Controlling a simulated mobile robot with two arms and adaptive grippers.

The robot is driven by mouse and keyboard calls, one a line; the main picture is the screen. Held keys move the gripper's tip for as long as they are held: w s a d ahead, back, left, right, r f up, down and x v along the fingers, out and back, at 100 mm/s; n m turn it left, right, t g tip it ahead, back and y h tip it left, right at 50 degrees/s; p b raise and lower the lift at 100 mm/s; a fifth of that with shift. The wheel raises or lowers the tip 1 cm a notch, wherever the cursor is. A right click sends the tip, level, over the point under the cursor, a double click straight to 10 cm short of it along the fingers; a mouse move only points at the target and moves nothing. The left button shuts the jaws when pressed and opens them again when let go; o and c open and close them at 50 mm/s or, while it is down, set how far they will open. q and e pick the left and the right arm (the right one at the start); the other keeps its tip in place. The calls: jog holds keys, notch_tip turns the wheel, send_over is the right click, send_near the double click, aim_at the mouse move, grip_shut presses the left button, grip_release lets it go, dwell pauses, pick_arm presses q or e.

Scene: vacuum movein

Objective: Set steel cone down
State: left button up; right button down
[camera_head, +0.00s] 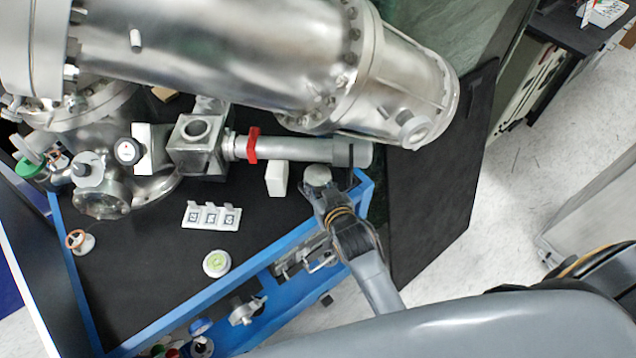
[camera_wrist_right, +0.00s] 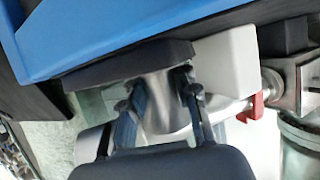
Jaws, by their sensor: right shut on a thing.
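The steel cone (camera_head: 318,175) shows as a small pale silver top at the right end of the black bench surface, close to its blue edge. My right gripper (camera_head: 326,192) reaches it from the lower right and is shut on it. In the right wrist view the cone (camera_wrist_right: 165,100) is a shiny silver body between the two dark fingers of my right gripper (camera_wrist_right: 160,92). Its far end meets a dark slab-like surface, and I cannot tell whether it rests there. My left gripper is not in view.
A white block (camera_head: 277,178) stands just left of the cone. A steel pipe with a red clamp (camera_head: 253,144) runs close behind. White labelled holders (camera_head: 211,216) and a round green-and-white piece (camera_head: 216,263) sit on the black bench (camera_head: 140,275). Bare bench lies between them.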

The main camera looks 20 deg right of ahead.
jog(key=shift+s, duration=0.1)
jog(key=c, duration=1.3)
grip_release()
jog(key=shift+f, duration=0.15)
jog(key=shift+r, duration=0.3)
jog(key=v, duration=1.1)
jog(key=shift+s, duration=0.45)
